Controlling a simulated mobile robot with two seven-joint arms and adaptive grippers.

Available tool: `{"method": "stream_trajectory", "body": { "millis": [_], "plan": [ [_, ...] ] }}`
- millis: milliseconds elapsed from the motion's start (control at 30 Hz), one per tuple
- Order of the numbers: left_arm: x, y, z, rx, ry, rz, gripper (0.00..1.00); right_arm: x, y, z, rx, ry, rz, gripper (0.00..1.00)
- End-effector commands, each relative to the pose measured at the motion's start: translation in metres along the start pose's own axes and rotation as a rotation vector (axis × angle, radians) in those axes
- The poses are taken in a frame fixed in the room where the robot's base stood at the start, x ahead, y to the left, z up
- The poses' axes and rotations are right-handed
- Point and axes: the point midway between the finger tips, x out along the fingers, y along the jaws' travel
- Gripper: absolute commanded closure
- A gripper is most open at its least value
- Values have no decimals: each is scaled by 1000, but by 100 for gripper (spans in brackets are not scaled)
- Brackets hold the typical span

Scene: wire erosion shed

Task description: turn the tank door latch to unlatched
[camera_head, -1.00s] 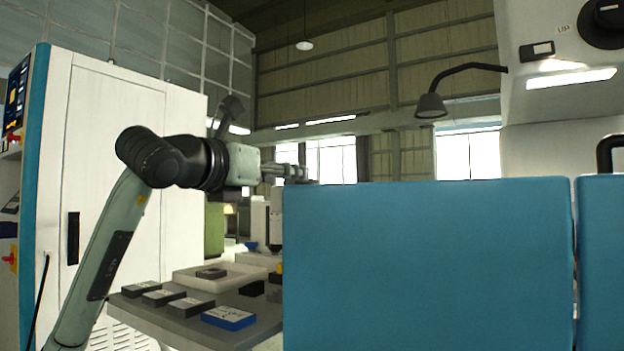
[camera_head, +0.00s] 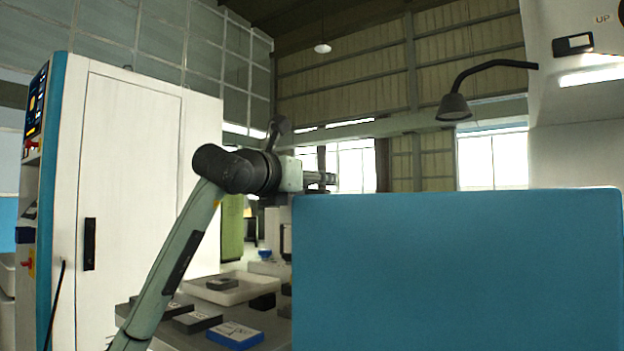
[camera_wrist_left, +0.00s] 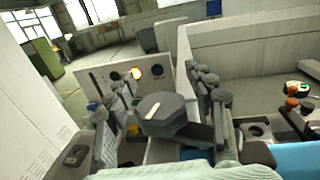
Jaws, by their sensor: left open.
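My left gripper (camera_head: 320,182) is at the top left corner of the large blue tank door panel (camera_head: 455,270) in the head view. In the left wrist view my left gripper (camera_wrist_left: 163,115) is open, one grey finger on each side of a dark many-sided knob (camera_wrist_left: 160,105). The knob carries a short white mark and appears to be the tank door latch. It sits between the fingers, and I cannot tell whether they touch it. The latch does not show in the head view. My right gripper is not in view.
A white cabinet (camera_head: 130,170) with a blue edge stands at the left. A grey table (camera_head: 185,338) with dark blocks and a blue box (camera_head: 235,335) lies behind my left arm. A lamp (camera_head: 455,105) hangs above the panel. A light tank wall (camera_wrist_left: 250,45) rises beyond the knob.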

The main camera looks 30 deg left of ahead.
Motion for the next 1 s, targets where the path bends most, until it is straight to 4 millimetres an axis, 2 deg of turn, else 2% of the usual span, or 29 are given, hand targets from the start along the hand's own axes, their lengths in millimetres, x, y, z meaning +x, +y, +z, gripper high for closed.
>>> {"method": "stream_trajectory", "body": {
  "millis": [233, 633, 1000],
  "plan": [
    [1, 0, 0, 1, 0, 0, 47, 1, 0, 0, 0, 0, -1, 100],
    [0, 0, 0, 1, 0, 0, 97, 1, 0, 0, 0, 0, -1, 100],
    [0, 0, 0, 1, 0, 0, 100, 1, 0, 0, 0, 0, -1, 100]
  ]
}}
